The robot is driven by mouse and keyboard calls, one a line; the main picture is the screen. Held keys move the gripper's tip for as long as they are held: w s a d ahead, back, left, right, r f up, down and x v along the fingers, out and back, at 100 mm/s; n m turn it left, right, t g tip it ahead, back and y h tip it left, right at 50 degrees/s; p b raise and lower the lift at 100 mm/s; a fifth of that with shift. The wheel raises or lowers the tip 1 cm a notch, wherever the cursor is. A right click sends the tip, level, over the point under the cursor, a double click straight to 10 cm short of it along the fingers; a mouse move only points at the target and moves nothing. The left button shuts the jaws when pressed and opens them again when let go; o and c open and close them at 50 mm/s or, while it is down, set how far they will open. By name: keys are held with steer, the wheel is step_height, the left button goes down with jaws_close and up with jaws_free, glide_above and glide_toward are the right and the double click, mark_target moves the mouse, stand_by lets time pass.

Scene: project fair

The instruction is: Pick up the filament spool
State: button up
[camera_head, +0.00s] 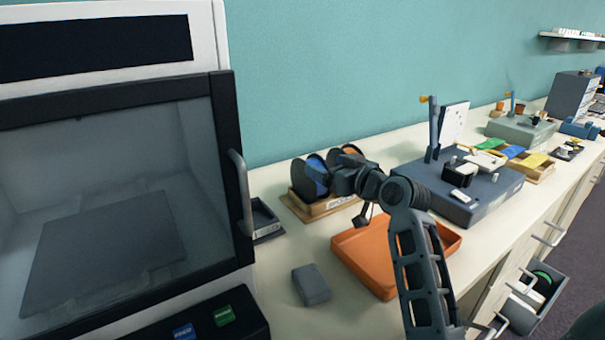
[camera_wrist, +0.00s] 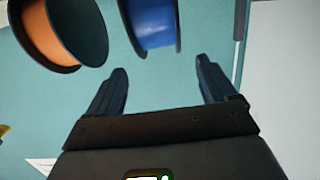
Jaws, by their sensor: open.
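Two filament spools stand upright in a wooden holder (camera_head: 328,207) behind the orange tray. The blue spool (camera_head: 314,178) is on the left; the orange spool (camera_head: 350,150) is on the right and partly hidden by my arm. In the wrist view the blue spool (camera_wrist: 153,22) is at the top centre, just beyond and between my fingertips, and the orange spool (camera_wrist: 50,35) is at the upper left. My gripper (camera_wrist: 162,82) is open with nothing between its fingers. In the head view my gripper (camera_head: 340,180) is beside the spools, and its fingertips are hard to make out.
An orange tray (camera_head: 376,270) lies below my arm, with a grey block (camera_head: 311,284) to its left. A small dark bin (camera_head: 264,217) sits beside the large enclosed printer (camera_head: 120,170). A blue-grey device (camera_head: 470,190) stands to the right. Some counter in front is clear.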

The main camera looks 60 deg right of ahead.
mark_target(315, 160)
steer(key=x, duration=0.3)
steer(key=shift+w+d+r+p, duration=0.1)
steer(key=shift+w+r+p, duration=0.1)
steer(key=shift+p, duration=0.15)
steer(key=shift+f+p+x, duration=0.1)
steer(key=shift+p+x, duration=0.2)
steer(key=shift+x, duration=0.85)
steer(key=shift+f+p+x, duration=0.15)
steer(key=shift+p+x, duration=0.15)
steer(key=shift+x, duration=0.8)
steer(key=shift+c, duration=0.5)
jaws_close()
